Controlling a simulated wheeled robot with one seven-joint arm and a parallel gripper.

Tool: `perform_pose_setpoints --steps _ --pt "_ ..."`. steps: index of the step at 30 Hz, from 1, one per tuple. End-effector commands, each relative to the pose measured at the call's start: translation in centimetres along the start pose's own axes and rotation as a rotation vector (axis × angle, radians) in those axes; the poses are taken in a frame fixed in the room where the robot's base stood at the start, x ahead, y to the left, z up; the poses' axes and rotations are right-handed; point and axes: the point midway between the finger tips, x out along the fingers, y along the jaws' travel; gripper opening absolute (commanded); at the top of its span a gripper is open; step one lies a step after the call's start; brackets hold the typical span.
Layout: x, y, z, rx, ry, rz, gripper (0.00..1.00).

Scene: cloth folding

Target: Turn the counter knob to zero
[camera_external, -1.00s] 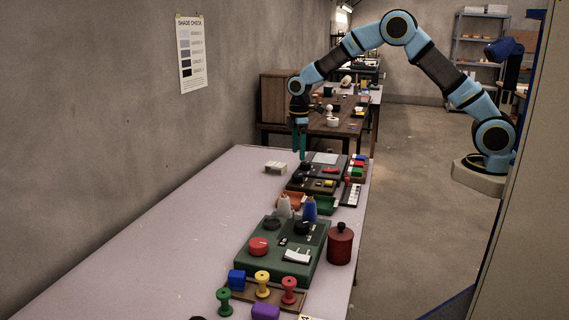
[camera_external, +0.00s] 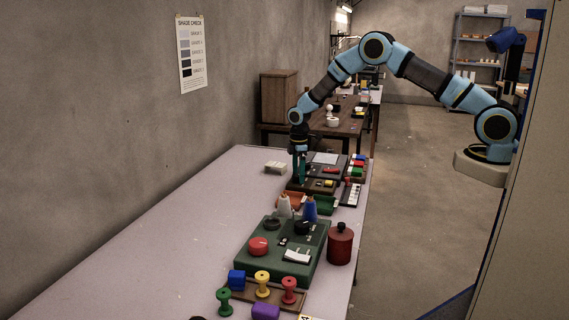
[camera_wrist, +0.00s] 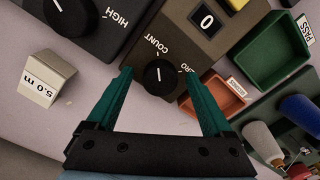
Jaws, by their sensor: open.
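The counter knob (camera_wrist: 160,77) is a black dial with a white pointer line, on a brown counter box (camera_wrist: 218,42) marked COUNT and ZERO. In the wrist view its pointer line is close to upright in the picture, between the two labels. A small display (camera_wrist: 207,20) on the box reads 0. My gripper (camera_wrist: 158,85) is open, with its teal fingers on either side of the knob; I cannot tell whether they touch it. In the external view my gripper (camera_external: 299,180) reaches down at the left end of the brown box (camera_external: 322,187), and hides the knob.
A dark panel (camera_wrist: 95,25) with a knob marked HIGH lies beside the box. A white block (camera_wrist: 46,80) marked 5.0 m stands at left. Green (camera_wrist: 272,50) and orange trays (camera_wrist: 216,101) lie to the right. The table's left side (camera_external: 200,215) is clear.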

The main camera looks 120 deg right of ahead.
Motion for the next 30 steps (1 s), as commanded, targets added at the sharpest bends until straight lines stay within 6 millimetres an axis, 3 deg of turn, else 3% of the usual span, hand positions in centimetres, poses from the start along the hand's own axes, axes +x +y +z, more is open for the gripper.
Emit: perform_pose_setpoints --steps 9,30 --pt "0.20 0.00 -0.02 0.000 0.000 0.000 0.83" --pt "0.17 -0.01 -0.02 0.000 0.000 0.000 0.04"
